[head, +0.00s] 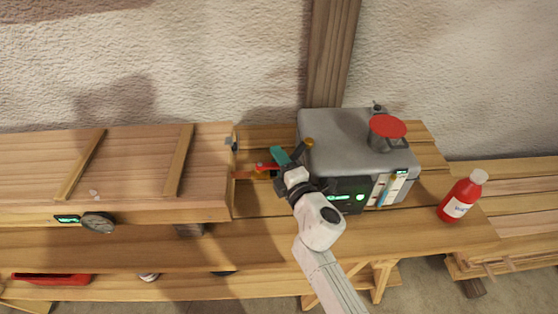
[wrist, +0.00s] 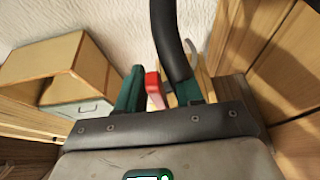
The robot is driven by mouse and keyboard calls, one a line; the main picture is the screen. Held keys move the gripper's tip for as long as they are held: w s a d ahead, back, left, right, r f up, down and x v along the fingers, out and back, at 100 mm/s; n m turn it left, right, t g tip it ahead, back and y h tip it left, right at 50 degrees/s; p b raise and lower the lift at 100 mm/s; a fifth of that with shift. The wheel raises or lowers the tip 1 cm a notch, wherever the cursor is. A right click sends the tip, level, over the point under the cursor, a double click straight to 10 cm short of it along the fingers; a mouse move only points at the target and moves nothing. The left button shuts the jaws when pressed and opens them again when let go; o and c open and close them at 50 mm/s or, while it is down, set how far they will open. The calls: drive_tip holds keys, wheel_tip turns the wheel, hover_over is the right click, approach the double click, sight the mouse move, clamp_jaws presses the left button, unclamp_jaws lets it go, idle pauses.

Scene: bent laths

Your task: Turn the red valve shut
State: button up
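The red valve (head: 264,167) is a small red handle between the wooden box's right end and the grey steam unit. In the wrist view the red handle (wrist: 154,90) stands between my two teal fingers, close to the left one. A gap shows between it and the right finger. My gripper (head: 279,158) is open at the valve, and its fingers also show in the wrist view (wrist: 161,88). I cannot tell whether a finger touches the handle. My wrist partly hides the valve's body and pipe in the head view.
The grey steam unit (head: 335,140) with a red cap (head: 388,127) stands right beside my gripper. A black hose (wrist: 168,40) passes close behind the fingers. The long wooden box (head: 140,160) lies left. A red bottle (head: 461,198) stands at the bench's right end.

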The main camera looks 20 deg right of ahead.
clamp_jaws()
